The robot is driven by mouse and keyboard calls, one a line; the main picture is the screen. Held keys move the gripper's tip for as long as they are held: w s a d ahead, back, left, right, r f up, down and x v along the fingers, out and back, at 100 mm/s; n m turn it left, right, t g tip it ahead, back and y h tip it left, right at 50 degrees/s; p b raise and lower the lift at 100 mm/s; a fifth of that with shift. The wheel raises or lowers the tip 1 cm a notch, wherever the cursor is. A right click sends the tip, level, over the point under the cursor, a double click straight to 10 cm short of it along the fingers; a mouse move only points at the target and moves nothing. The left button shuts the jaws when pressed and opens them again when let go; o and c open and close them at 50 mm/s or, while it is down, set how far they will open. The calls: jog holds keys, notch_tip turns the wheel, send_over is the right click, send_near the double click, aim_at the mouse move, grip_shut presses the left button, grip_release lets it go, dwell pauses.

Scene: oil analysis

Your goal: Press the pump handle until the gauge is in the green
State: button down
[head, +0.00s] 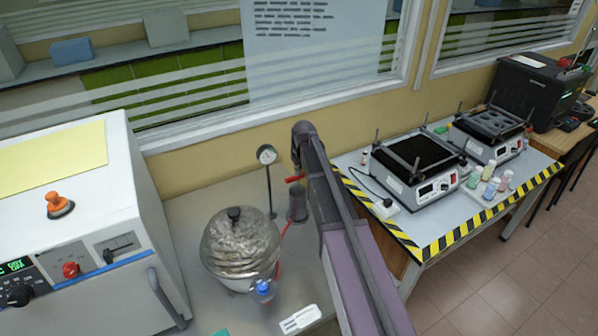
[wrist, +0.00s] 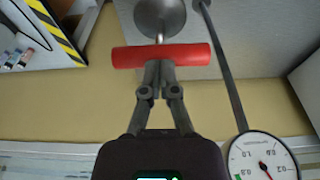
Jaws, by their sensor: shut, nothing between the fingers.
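The hand pump (head: 298,207) stands on the grey bench behind the glass vessel. Its red handle (head: 294,178) shows partly beside my arm; in the wrist view the handle (wrist: 190,55) lies crosswise on a thin rod above the round pump body (wrist: 160,15). My gripper (wrist: 160,66) is shut and empty, its fingertips at the middle of the handle; I cannot tell whether they touch it. The gauge (head: 266,155) stands on a thin post. In the wrist view the gauge (wrist: 250,155) is upside down and cut off; its red needle points toward the lower edge, apart from the visible green patch.
A silvery glass vessel (head: 240,245) with a black knob stands left of the pump, with a red hose beside it. A white oven-like unit (head: 75,230) is at left. A striped-edge table (head: 440,235) with hotplates and bottles is at right. A wall and window stand behind.

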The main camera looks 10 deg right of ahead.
aim_at(299, 178)
jog(key=shift+f, duration=0.1)
notch_tip(299, 178, down, 3)
jog(key=b, duration=0.3)
jog(key=shift+f+b, duration=0.2)
jog(key=shift+b, duration=0.15)
jog(key=shift+s, duration=0.15)
jog(key=shift+r, duration=0.1)
jog(key=shift+r, duration=0.15)
jog(key=r+p, duration=0.2)
jog(key=p, duration=0.1)
jog(key=r+p, duration=0.1)
jog(key=shift+s+d+r, duration=0.1)
jog(key=shift+s+r, duration=0.15)
jog(key=shift+r, duration=0.1)
notch_tip(299, 178, up, 10)
jog(key=s+p, duration=0.2)
jog(key=p, duration=0.8)
jog(key=shift+d, duration=0.3)
jog(key=shift+f, duration=0.1)
